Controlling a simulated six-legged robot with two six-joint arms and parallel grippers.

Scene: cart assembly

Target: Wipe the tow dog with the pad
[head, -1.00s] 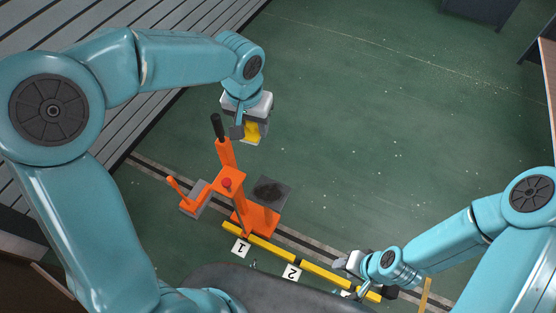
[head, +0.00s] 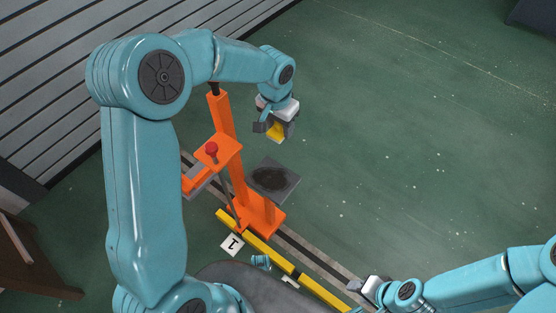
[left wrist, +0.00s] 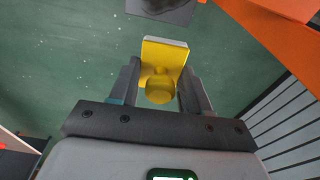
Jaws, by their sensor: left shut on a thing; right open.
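The tow dog (head: 228,140) is an orange upright frame with a red knob and a dark square plate (head: 292,188) bearing a black smudge. My left gripper (head: 270,126) is shut on the yellow pad (head: 276,131), above and beyond the plate in the head view, apart from it. In the left wrist view the pad (left wrist: 165,52) sits with its round knob between the fingers (left wrist: 158,88). The dark plate (left wrist: 160,10) shows at the top there, orange frame at upper right. My right gripper (head: 366,286) is open and empty near the bottom edge.
A yellow bar (head: 262,248) with a floor sign marked 1 (head: 232,245) runs along the floor in front of the tow dog. A grey slatted surface (head: 60,90) fills the upper left. The green floor (head: 420,130) to the right is clear.

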